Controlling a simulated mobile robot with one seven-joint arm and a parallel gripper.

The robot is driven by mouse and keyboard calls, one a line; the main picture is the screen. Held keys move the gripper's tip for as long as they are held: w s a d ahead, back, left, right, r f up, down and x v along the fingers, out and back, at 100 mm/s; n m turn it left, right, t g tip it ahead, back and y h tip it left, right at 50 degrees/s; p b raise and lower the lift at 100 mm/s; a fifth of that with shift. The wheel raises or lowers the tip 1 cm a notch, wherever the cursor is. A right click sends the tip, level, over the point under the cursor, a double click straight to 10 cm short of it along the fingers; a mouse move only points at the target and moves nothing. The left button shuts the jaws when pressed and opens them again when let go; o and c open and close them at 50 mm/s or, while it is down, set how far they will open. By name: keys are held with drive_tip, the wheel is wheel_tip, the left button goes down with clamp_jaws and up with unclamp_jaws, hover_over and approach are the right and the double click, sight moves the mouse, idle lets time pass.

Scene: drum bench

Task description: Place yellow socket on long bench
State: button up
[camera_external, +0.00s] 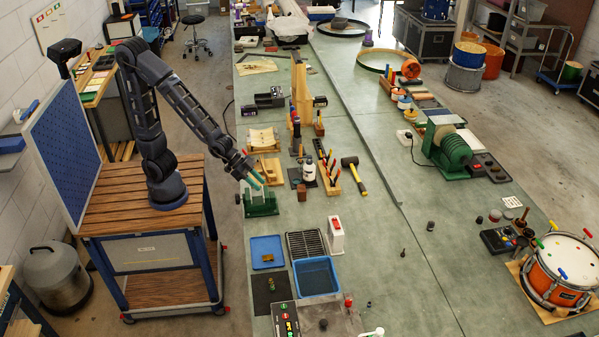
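The long bench (385,235) is a grey-green worktop running from front to back. My gripper (256,180) is at the left edge of the bench, low over a green stand (261,206). Teal and red pieces show around its fingertips. I cannot tell whether they belong to the stand or the gripper, or whether the fingers are open or shut. I cannot identify the yellow socket for certain. A small dark-yellow piece (267,258) lies in the blue tray (256,243) in front of the stand, too small to name.
A wire rack (305,244), a blue bin (316,277) and a white box (335,236) stand near the tray. Screwdrivers in a wooden holder (329,183) and a mallet (354,172) lie behind. The bench middle is mostly clear. An orange drum (548,286) stands at right.

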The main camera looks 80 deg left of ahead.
drive_tip(key=s+a+r+n+g+y, duration=0.1)
drive_tip(key=s+a+r, duration=0.3)
drive_tip(key=a, duration=0.5)
drive_tip(key=s+a+r+n+g+y, duration=0.15)
drive_tip(key=s+a+r, duration=0.25)
drive_tip(key=a, duration=0.4)
drive_tip(key=s+a+r+n+y, duration=0.2)
drive_tip(key=s+a+r, duration=0.1)
drive_tip(key=s+a, duration=0.6)
drive_tip(key=shift+s+a+r+g, duration=0.15)
drive_tip(key=shift+s+r+g, duration=0.3)
drive_tip(key=shift+s, duration=0.75)
drive_tip(key=shift+o, duration=0.5)
drive_tip(key=shift+s+a+n, duration=0.2)
drive_tip(key=shift+s+n, duration=0.05)
drive_tip(key=shift+s, duration=0.15)
drive_tip(key=shift+r, duration=0.1)
